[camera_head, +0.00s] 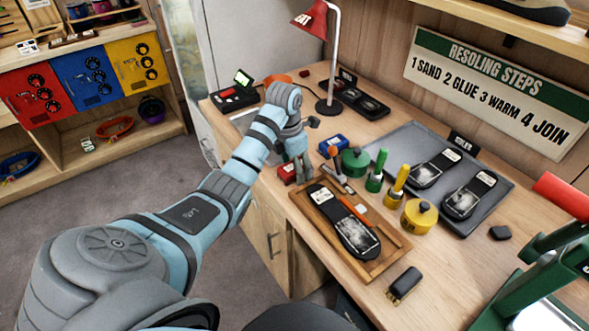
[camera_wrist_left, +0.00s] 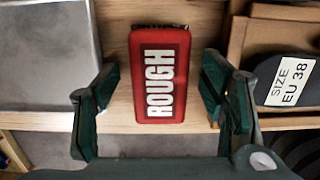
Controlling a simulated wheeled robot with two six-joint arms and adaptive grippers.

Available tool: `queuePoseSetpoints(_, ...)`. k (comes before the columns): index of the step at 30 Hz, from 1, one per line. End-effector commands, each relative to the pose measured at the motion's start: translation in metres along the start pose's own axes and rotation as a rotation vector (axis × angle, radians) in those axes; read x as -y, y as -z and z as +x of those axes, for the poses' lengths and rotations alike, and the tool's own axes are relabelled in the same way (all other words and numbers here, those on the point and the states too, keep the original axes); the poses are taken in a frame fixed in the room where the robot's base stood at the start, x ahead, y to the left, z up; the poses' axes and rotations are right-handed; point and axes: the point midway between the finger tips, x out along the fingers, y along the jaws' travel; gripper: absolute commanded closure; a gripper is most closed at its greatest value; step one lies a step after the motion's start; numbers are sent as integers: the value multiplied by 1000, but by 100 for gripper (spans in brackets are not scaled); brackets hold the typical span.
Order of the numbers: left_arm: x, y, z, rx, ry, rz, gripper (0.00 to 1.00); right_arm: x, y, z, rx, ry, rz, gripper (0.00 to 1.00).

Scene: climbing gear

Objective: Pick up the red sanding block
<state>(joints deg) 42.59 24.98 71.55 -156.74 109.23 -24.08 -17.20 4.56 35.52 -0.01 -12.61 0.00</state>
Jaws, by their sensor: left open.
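The red sanding block (camera_head: 287,173) lies on the wooden workbench near its front edge, left of the wooden tray. In the left wrist view the red block (camera_wrist_left: 159,75) shows its top, with "ROUGH" in white on a dark label. My left gripper (camera_head: 299,172) is just above and beside it. In the left wrist view the left gripper (camera_wrist_left: 157,100) is open, with one finger on each side of the block and gaps between. The far end of the block lies ahead of the fingertips. My right gripper is not in view.
A wooden tray (camera_head: 373,272) holding a dark shoe sole is close on the right. A blue block (camera_head: 333,145), a green pot (camera_head: 355,163) and a yellow pot (camera_head: 419,216) stand nearby. A red lamp (camera_head: 313,20) stands behind. A grey mat (camera_head: 407,137) lies further right.

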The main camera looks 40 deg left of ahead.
Motion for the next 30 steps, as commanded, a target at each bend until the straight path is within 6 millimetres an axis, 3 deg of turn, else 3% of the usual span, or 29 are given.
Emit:
queuePoseSetpoints(8,0,0,1,0,0,0,35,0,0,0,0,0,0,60)
queuePoseSetpoints(18,0,1,1,-2,0,0,87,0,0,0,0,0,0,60)
queuePoseSetpoints(26,0,1,0,-2,-1,-1,87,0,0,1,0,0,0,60)
queuePoseSetpoints(30,-1,-3,-20,2,-3,-1,87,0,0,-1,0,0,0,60)
